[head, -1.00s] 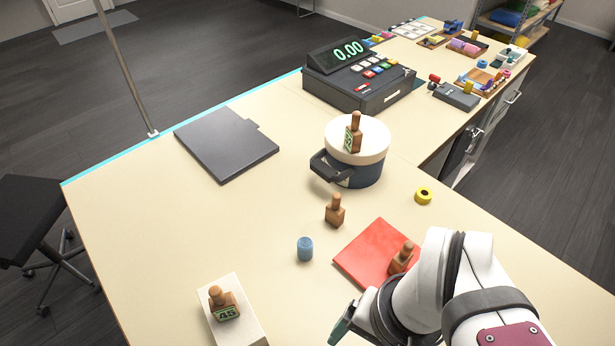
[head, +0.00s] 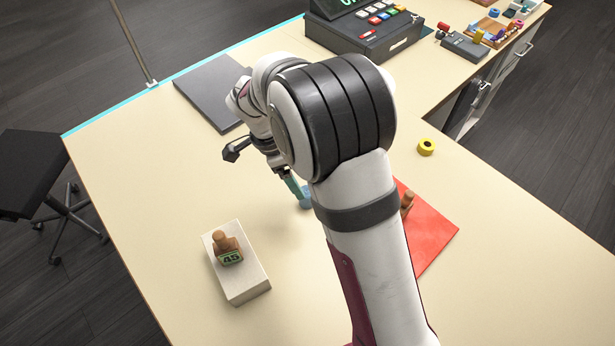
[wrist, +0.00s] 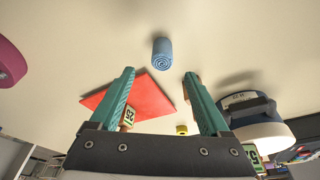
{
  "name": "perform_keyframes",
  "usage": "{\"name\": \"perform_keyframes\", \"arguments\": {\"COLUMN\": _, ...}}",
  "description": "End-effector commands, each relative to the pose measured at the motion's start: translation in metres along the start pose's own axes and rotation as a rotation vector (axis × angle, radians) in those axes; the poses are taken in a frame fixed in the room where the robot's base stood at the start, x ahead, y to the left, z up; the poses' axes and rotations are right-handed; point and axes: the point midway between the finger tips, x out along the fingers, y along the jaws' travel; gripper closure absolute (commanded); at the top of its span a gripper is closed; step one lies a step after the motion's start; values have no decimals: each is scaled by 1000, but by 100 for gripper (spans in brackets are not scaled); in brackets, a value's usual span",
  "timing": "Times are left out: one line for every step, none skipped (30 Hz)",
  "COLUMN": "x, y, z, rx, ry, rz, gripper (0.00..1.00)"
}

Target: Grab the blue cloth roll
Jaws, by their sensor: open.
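The blue cloth roll (wrist: 162,52) stands on the table in the wrist view, with its spiral end showing. It is just beyond the fingertips of my gripper (wrist: 160,76), centred between the two teal fingers. My gripper is open and nothing is between its fingers. In the head view the roll (head: 306,201) is partly covered by my arm, beside a teal finger of my gripper (head: 293,186). I cannot tell from these views whether a finger touches the roll.
A red mat (head: 432,236) with a wooden stamp (head: 407,204) lies to the right. A pale block (head: 244,284) carries a stamp marked 45 (head: 226,247). Yellow tape (head: 426,147) lies farther right. Table left of the block is clear.

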Motion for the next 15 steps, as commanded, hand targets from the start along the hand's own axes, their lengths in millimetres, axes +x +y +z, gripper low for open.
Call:
{"name": "perform_keyframes", "arguments": {"x": 12, "y": 1, "z": 0, "rx": 1, "ry": 0, "rz": 5, "gripper": 20}}
{"name": "perform_keyframes", "arguments": {"x": 18, "y": 1, "z": 0, "rx": 0, "ry": 0, "rz": 4, "gripper": 20}}
{"name": "perform_keyframes", "arguments": {"x": 24, "y": 1, "z": 0, "rx": 0, "ry": 0, "rz": 3, "gripper": 20}}
{"name": "perform_keyframes", "arguments": {"x": 28, "y": 1, "z": 0, "rx": 1, "ry": 0, "rz": 3, "gripper": 20}}
{"name": "perform_keyframes", "arguments": {"x": 30, "y": 0, "z": 0, "rx": 1, "ry": -1, "rz": 2, "gripper": 20}}
{"name": "perform_keyframes", "arguments": {"x": 35, "y": 0, "z": 0, "rx": 1, "ry": -1, "rz": 2, "gripper": 20}}
{"name": "perform_keyframes", "arguments": {"x": 40, "y": 0, "z": -1, "rx": 1, "ry": -1, "rz": 3, "gripper": 20}}
{"name": "perform_keyframes", "arguments": {"x": 46, "y": -1, "z": -1, "rx": 1, "ry": -1, "rz": 3, "gripper": 20}}
{"name": "perform_keyframes", "arguments": {"x": 55, "y": -2, "z": -2, "rx": 2, "ry": -1, "rz": 4, "gripper": 20}}
{"name": "perform_keyframes", "arguments": {"x": 61, "y": -2, "z": -2, "rx": 1, "ry": -1, "rz": 4, "gripper": 20}}
{"name": "perform_keyframes", "arguments": {"x": 67, "y": -4, "z": -3, "rx": 0, "ry": -1, "rz": 3, "gripper": 20}}
{"name": "perform_keyframes", "arguments": {"x": 74, "y": -3, "z": -3, "rx": 0, "ry": -1, "rz": 4, "gripper": 20}}
{"name": "perform_keyframes", "arguments": {"x": 78, "y": -4, "z": -3, "rx": 0, "ry": -1, "rz": 2, "gripper": 20}}
{"name": "perform_keyframes", "arguments": {"x": 82, "y": -4, "z": -3, "rx": 0, "ry": -1, "rz": 2, "gripper": 20}}
{"name": "perform_keyframes", "arguments": {"x": 84, "y": -4, "z": -3, "rx": 0, "ry": -2, "rz": 2, "gripper": 20}}
